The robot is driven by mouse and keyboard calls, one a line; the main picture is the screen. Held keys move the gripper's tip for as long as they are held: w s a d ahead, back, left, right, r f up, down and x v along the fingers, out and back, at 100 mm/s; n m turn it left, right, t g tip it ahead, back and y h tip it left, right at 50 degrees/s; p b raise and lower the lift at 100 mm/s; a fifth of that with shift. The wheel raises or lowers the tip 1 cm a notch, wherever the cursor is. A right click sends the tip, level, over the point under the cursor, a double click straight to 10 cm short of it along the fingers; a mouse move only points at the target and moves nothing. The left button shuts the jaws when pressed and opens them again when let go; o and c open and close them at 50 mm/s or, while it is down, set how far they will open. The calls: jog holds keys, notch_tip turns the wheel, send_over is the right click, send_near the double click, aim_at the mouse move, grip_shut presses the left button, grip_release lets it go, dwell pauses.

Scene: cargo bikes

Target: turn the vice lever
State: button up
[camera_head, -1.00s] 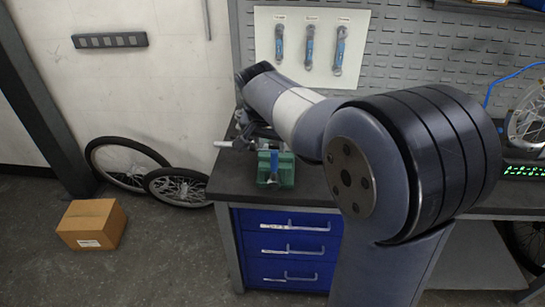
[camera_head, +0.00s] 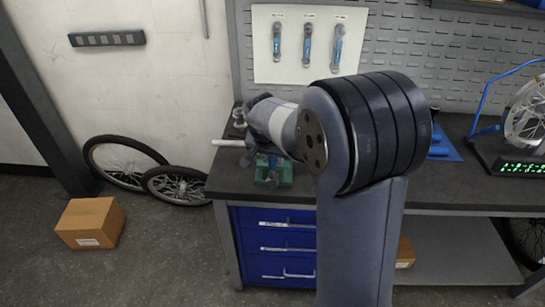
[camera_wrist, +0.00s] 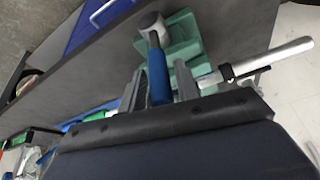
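The green vice (camera_head: 283,172) stands at the left front corner of the dark workbench, partly hidden by my arm in the head view. In the wrist view its green body (camera_wrist: 183,38) lies just beyond my fingers. The vice lever has a blue grip (camera_wrist: 158,78) and a grey rounded end (camera_wrist: 150,23). My gripper (camera_wrist: 159,68) is open, with one finger on each side of the blue grip. A gap shows on the right; contact on the left is unclear. In the head view the fingers cannot be made out behind my wrist.
A silver bar (camera_head: 228,143) sticks out left past the bench edge beside the vice; it also shows in the wrist view (camera_wrist: 275,60). Blue drawers (camera_head: 275,240) are below. A wheel stand with a green display (camera_head: 520,168) is at right. A cardboard box (camera_head: 90,222) sits on the floor.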

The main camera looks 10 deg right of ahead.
grip_shut()
jog(key=shift+a, duration=0.1)
dwell(0.3)
jog(key=w+a+f+n+g+h+b, duration=0.2)
jog(key=a+f+h+b, duration=0.1)
jog(key=a+h, duration=0.4)
jog(key=shift+w+a+f+h+b, duration=0.3)
jog(key=shift+f+h, duration=0.35)
jog(key=shift+h, duration=1.05)
jog(key=shift+o, duration=1.3)
grip_release()
jog(key=shift+a, duration=0.1)
